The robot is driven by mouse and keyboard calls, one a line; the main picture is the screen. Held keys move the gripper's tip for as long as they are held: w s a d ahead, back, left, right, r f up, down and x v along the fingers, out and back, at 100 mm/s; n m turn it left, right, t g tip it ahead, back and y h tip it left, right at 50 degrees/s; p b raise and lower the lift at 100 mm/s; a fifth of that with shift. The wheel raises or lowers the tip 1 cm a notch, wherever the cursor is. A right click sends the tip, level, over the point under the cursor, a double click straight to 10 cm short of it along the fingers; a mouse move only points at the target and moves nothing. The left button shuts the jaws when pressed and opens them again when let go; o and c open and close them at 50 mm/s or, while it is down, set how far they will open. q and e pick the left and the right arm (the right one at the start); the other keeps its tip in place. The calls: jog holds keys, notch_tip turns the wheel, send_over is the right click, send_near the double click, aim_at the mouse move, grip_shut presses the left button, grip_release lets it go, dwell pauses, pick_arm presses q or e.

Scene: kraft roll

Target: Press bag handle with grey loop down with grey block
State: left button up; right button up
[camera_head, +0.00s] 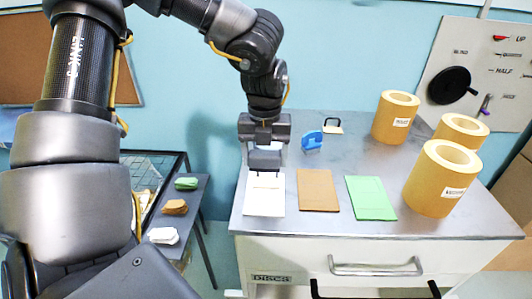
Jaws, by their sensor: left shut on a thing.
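My left gripper (265,172) comes down from above over the white flat bag (264,207) at the left of the counter. It is shut on a grey block (264,159) held between its fingers. The block is above the far end of the white bag; I cannot tell whether it touches it. A brown flat bag (318,191) and a green flat bag (370,198) lie in a row to the right. No grey loop can be made out clearly; the gripper and block hide part of the white bag's far end. My right gripper is not in view.
A blue object (312,141) and a small pale piece with a dark loop (332,127) stand behind the bags. Several large kraft rolls (440,182) stand at the right. A lower side table (190,215) at the left holds green, brown and white stacks.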

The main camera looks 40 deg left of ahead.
aim_at(266, 187)
pick_arm(q)
jog(key=shift+w+d+f, duration=0.1)
jog(key=shift+d+f, duration=0.05)
jog(key=shift+f, duration=0.2)
jog(key=shift+w+f+b, duration=0.3)
jog(key=shift+f+b, duration=0.2)
jog(key=shift+f, duration=0.3)
jog(key=shift+s+f+b, duration=0.15)
jog(key=shift+f+b, duration=0.25)
jog(key=shift+f, duration=0.35)
jog(key=shift+f+b, duration=0.35)
jog(key=shift+f, duration=0.6)
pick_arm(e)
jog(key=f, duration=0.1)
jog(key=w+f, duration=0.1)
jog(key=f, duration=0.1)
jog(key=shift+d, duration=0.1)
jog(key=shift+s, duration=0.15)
pick_arm(q)
jog(key=shift+f+b, duration=0.55)
jog(key=shift+b, duration=0.15)
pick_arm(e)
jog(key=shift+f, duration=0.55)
pick_arm(q)
jog(key=shift+b, duration=0.4)
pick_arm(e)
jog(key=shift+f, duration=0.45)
